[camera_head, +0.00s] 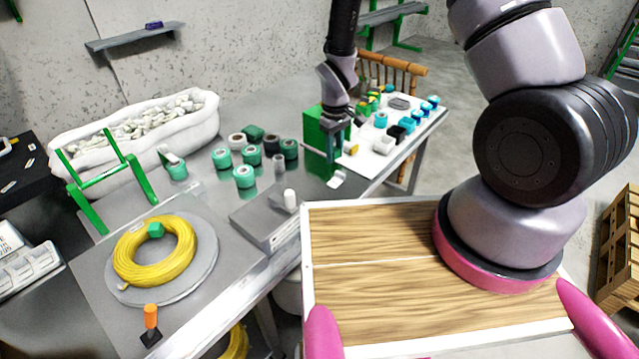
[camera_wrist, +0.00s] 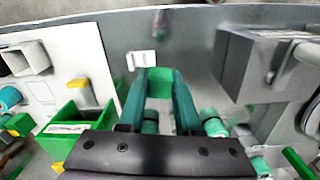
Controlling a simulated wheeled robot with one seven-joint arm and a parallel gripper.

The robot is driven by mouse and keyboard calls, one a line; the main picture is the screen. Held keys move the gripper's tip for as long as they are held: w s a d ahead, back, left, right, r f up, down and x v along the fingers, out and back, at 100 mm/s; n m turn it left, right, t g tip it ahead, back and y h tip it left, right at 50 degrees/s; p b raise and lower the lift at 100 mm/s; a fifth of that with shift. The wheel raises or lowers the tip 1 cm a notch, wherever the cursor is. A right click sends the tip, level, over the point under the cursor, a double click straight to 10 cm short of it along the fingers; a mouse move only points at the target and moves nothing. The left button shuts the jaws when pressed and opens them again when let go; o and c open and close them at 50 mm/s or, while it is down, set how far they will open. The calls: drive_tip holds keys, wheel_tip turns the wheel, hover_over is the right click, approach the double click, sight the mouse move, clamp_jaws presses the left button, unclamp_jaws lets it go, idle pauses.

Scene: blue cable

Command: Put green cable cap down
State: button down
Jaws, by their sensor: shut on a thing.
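My gripper (camera_head: 333,158) hangs low over the grey table, beside a green bin (camera_head: 313,128). In the wrist view, its two teal fingers (camera_wrist: 160,98) are shut on a green cable cap (camera_wrist: 160,80), held between the fingertips. The cap cannot be clearly made out in the head view. A small white labelled piece (camera_head: 337,180) lies on the table close to the gripper; it also shows just ahead of the fingers in the wrist view (camera_wrist: 141,59). Whether the held cap touches the table cannot be told.
Several green tape rolls (camera_head: 244,176) stand left of the gripper. A white board (camera_head: 395,138) with blue, green and yellow parts lies to the right.

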drive_tip(key=s+a+f+n, duration=0.1)
drive_tip(key=s+a+f, duration=0.1)
drive_tip(key=a, duration=0.2)
hover_over(321, 199)
drive_tip(key=shift+n, duration=0.3)
wheel_tip(321, 199, down, 6)
drive_tip(key=shift+r, duration=0.1)
drive_tip(key=shift+a+f, duration=0.1)
drive_tip(key=shift+f, duration=2.3)
drive_tip(key=shift+f, duration=0.4)
drive_tip(key=shift+s+f, duration=0.1)
drive_tip(key=shift+f, duration=0.05)
drive_tip(key=c, duration=0.6)
unclamp_jaws()
wheel_tip(321, 199, up, 13)
